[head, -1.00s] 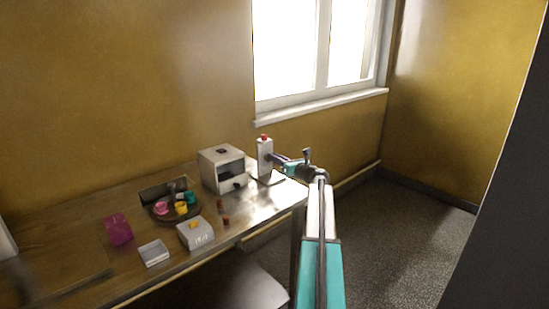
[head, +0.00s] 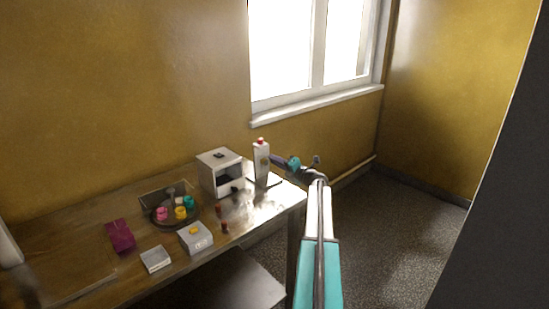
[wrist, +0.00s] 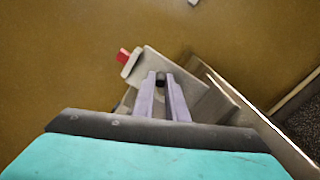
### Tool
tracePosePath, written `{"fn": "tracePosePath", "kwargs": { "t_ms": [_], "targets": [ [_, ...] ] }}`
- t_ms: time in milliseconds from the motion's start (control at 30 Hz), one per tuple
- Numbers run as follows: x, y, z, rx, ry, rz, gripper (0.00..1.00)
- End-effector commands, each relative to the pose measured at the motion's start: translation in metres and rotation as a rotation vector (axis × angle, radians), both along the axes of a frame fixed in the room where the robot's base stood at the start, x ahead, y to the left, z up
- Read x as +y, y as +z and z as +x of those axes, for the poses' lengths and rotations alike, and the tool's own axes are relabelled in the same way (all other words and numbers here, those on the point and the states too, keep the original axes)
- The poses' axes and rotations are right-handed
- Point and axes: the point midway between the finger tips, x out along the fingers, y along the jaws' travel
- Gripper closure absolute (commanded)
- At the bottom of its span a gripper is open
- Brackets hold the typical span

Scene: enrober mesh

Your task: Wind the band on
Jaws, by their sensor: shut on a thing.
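A white upright post (head: 262,164) with a red top stands on a flat base at the right end of the table. In the wrist view the post (wrist: 150,65) lies slanted, its red cap (wrist: 123,55) at upper left. My gripper (head: 273,159) reaches the post's side from the right. In the wrist view my gripper (wrist: 160,79) has its two pale fingers close together, shut on a small dark piece (wrist: 160,84), perhaps a knob or crank handle. The fingers hide most of it. I cannot make out a band.
A white box (head: 219,160) with a dark opening stands left of the post. Small boxes (head: 195,238), a magenta packet (head: 120,236) and small red-brown pieces lie in front. Floor at right is clear.

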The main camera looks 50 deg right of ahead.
Motion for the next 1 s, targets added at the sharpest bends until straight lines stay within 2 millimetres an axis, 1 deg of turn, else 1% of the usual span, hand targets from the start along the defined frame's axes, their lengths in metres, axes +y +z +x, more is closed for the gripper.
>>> {"fn": "tracePosePath", "kwargs": {
  "t_ms": [33,700,1000],
  "targets": [
    [-0.002,0.002,0.0,-0.003,-0.002,0.045,1.0],
    [-0.011,-0.013,-0.001,-0.048,-0.002,0.666,1.0],
    [-0.011,-0.02,-0.001,-0.06,0.0,0.846,1.0]
  ]
}}
